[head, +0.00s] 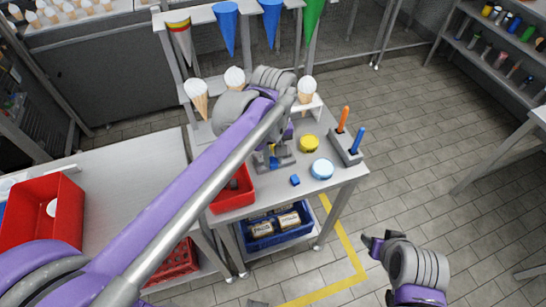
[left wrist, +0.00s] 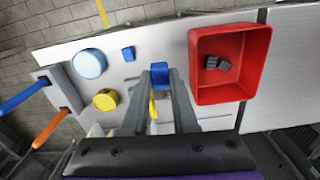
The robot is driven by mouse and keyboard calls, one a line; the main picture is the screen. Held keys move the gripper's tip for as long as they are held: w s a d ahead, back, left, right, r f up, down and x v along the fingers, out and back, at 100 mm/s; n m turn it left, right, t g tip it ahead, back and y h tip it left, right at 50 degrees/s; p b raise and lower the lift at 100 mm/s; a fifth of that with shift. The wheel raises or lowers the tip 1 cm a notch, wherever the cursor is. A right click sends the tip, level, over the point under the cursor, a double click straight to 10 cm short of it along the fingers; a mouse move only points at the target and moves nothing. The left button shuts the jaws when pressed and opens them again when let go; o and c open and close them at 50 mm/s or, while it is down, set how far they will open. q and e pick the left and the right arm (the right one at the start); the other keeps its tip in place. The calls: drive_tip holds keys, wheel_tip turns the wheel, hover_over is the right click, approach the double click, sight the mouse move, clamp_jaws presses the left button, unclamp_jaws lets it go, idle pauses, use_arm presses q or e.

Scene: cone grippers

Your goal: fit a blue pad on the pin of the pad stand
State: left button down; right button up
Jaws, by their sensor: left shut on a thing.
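My left gripper (left wrist: 164,84) is shut on a blue pad (left wrist: 160,76), which shows between its fingertips above the table in the left wrist view. In the head view the left gripper (head: 274,160) is over the table, partly covered by my arm. A second small blue pad (head: 295,180) lies on the table; it also shows in the left wrist view (left wrist: 128,53). A yellow piece (left wrist: 153,108) shows between the fingers. I cannot make out the pad stand or its pin clearly. My right gripper (head: 373,244) is over the floor, away from the table; its jaw opening is unclear.
A red bin (left wrist: 232,93) with dark grey pieces stands beside the left gripper. Yellow (head: 309,143) and pale-blue (head: 321,169) round tubs and a grey holder (head: 345,150) with orange and blue handles stand on the table. Cones stand behind.

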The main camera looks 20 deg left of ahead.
use_arm(q)
drive_tip(key=shift+r+p, duration=0.5)
drive_tip(key=shift+r, duration=0.6)
drive_tip(key=shift+f, duration=0.1)
